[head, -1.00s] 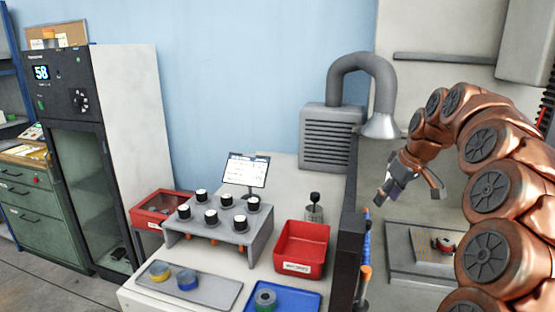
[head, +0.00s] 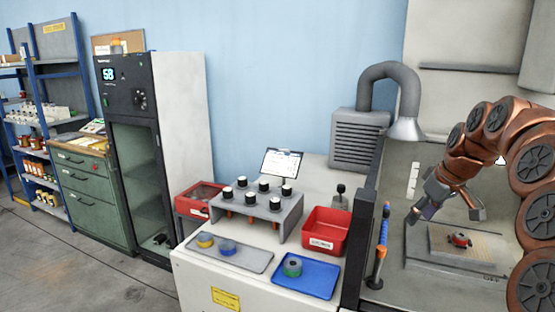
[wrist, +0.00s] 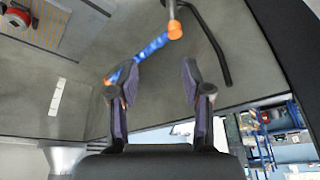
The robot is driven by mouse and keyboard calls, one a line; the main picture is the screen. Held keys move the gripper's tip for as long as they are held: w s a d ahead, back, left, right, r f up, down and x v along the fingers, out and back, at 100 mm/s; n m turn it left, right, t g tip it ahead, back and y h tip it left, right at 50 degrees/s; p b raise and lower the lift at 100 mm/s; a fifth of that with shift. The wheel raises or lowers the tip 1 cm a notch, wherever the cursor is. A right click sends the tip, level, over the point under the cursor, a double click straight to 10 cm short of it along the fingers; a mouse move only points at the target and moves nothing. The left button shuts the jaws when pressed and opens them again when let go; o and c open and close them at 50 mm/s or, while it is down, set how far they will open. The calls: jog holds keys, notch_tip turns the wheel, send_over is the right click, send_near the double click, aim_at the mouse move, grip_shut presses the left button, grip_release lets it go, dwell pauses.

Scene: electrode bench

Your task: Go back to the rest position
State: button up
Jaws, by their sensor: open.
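My gripper (head: 448,212) is at the right in the head view, held up above the bench, with its fingers spread and nothing between them. In the wrist view the two fingers of my gripper (wrist: 160,95) stand apart and empty. A blue and orange tool (wrist: 143,59) shows beyond the fingertips there, apart from them as far as I can tell. The same tool (head: 382,240) stands by the dark post in the head view.
A red and black object (head: 460,239) sits on a gridded plate near my gripper. The bench holds a red bin (head: 327,231), a blue tray (head: 306,275), a grey rack (head: 245,215) and a fume duct (head: 405,128). A dark post (head: 360,245) divides the bench. Open floor lies front left.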

jog(key=s+a+f+g, duration=0.2)
jog(key=s+a, duration=0.6)
jog(key=s, duration=0.1)
jog(key=s+a+f+g, duration=0.1)
jog(key=s+a+f, duration=0.1)
jog(key=s+a, duration=0.6)
jog(key=s+f+m+g, duration=0.1)
jog(key=s+f, duration=0.2)
jog(key=s, duration=0.4)
jog(key=s+f+m+g+h, duration=0.1)
jog(key=s+f+m, duration=0.1)
jog(key=s, duration=0.6)
jog(key=s+f+m+p, duration=0.1)
jog(key=s+f, duration=0.4)
jog(key=s, duration=0.3)
jog(key=shift+s+a+m+g+h, duration=0.15)
jog(key=shift+a+m+g+h, duration=0.15)
jog(key=shift+g+h, duration=0.1)
jog(key=shift+d, duration=0.1)
